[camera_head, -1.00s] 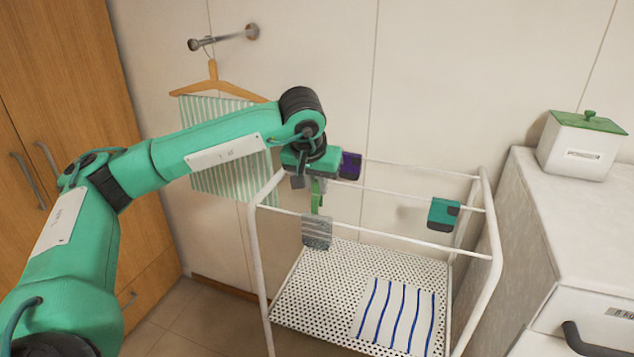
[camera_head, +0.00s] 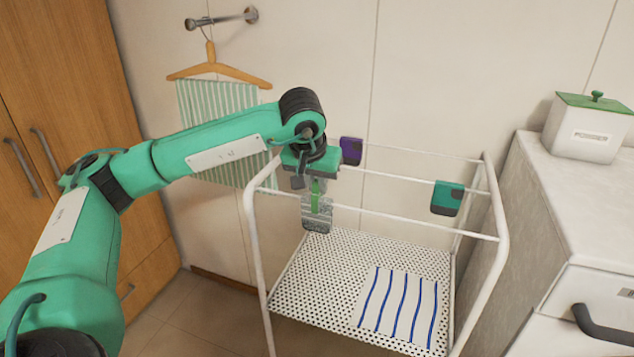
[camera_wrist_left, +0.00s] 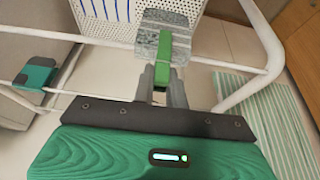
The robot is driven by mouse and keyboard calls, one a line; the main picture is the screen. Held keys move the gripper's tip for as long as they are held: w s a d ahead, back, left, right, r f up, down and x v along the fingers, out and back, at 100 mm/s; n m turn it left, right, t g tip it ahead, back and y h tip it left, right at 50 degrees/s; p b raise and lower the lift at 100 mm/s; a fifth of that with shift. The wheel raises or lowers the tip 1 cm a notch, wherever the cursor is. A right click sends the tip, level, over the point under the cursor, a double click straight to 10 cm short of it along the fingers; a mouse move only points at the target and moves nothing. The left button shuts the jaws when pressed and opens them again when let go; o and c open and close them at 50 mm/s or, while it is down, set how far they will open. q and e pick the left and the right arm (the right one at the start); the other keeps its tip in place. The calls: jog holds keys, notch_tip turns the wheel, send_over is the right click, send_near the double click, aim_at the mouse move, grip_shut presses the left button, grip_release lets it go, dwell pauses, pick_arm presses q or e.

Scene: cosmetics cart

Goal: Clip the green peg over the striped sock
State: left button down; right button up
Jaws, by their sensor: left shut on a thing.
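The grey striped sock (camera_head: 317,219) hangs over the near rail of the white drying rack, left of its middle. It also shows in the left wrist view (camera_wrist_left: 180,21). My left gripper (camera_head: 317,182) is above the sock, shut on the green peg (camera_head: 316,200). The peg points down and overlaps the upper part of the sock. In the left wrist view the peg (camera_wrist_left: 165,49) lies across the sock and rail, between the grey fingers (camera_wrist_left: 161,78). Whether its legs straddle the rail is hidden. My right gripper is out of view.
The white rack (camera_head: 250,235) carries a teal piece (camera_head: 447,198) at the right and a purple one (camera_head: 351,150) behind my gripper. A blue-striped cloth (camera_head: 398,305) lies on its perforated shelf. A green-striped cloth (camera_head: 200,105) hangs left. A cabinet (camera_head: 560,215) stands right.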

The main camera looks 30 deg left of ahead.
pick_arm(q)
jog(key=c, duration=1.3)
grip_release()
jog(key=shift+c, duration=0.2)
